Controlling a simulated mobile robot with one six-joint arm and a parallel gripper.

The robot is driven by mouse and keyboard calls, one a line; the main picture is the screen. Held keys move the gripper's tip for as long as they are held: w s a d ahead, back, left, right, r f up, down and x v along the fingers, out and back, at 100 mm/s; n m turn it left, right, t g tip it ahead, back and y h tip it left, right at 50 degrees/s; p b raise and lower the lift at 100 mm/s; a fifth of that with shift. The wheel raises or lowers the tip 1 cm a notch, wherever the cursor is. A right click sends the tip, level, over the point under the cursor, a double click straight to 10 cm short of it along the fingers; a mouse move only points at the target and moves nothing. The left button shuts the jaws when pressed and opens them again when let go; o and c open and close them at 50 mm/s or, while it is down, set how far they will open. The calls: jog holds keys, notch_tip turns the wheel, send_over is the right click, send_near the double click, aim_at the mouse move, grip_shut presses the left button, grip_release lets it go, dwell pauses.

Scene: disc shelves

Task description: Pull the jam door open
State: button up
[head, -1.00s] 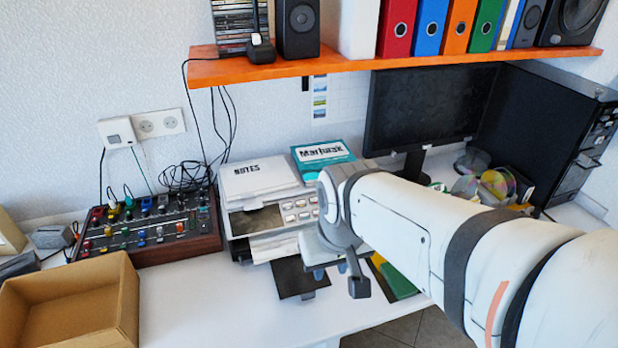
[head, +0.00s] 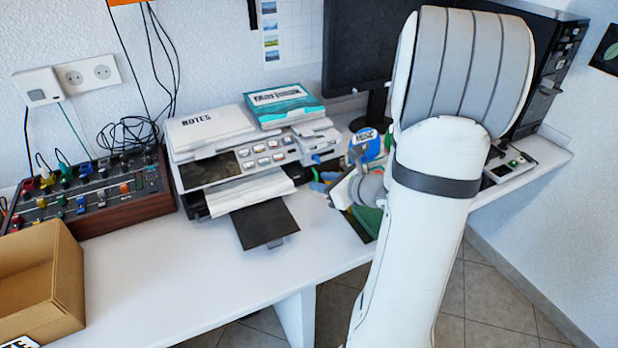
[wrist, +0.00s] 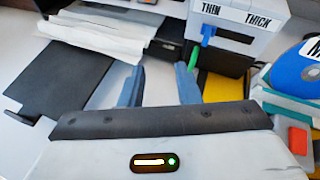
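The white printer (head: 235,165) stands on the desk, its paper tray (head: 264,222) sticking out at the front. In the wrist view its corner (wrist: 262,22) carries printed labels, one reading THICK, above a dark recess (wrist: 228,40) with a blue tab (wrist: 208,33) and a green piece. I cannot make out which part is the jam door. My gripper (wrist: 158,72) is open, its two blue fingers apart and nothing seen between them. It is in front of the printer's right end, short of the recess. In the head view my gripper (head: 322,182) is small and partly hidden by my wrist.
A blue disc (head: 365,144) and a green-and-yellow flat item (head: 366,222) lie right of the printer. A mixer (head: 95,200) and a cardboard box (head: 42,280) are at left. A monitor (head: 350,50) stands behind.

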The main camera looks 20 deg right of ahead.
aim_at(316, 176)
jog(key=d+m, duration=0.1)
jog(key=d+f+h, duration=0.1)
jog(key=d+f+m, duration=0.1)
jog(key=shift+w+d+m+t+h, duration=0.15)
jog(key=shift+d+m+t+h, duration=0.15)
jog(key=shift+d, duration=0.05)
jog(key=shift+w+d+f, duration=0.15)
jog(key=shift+w+f, duration=0.05)
jog(key=shift+w, duration=0.1)
jog(key=b+x, duration=0.1)
jog(key=x, duration=0.6)
jog(key=shift+r, duration=0.1)
grip_shut()
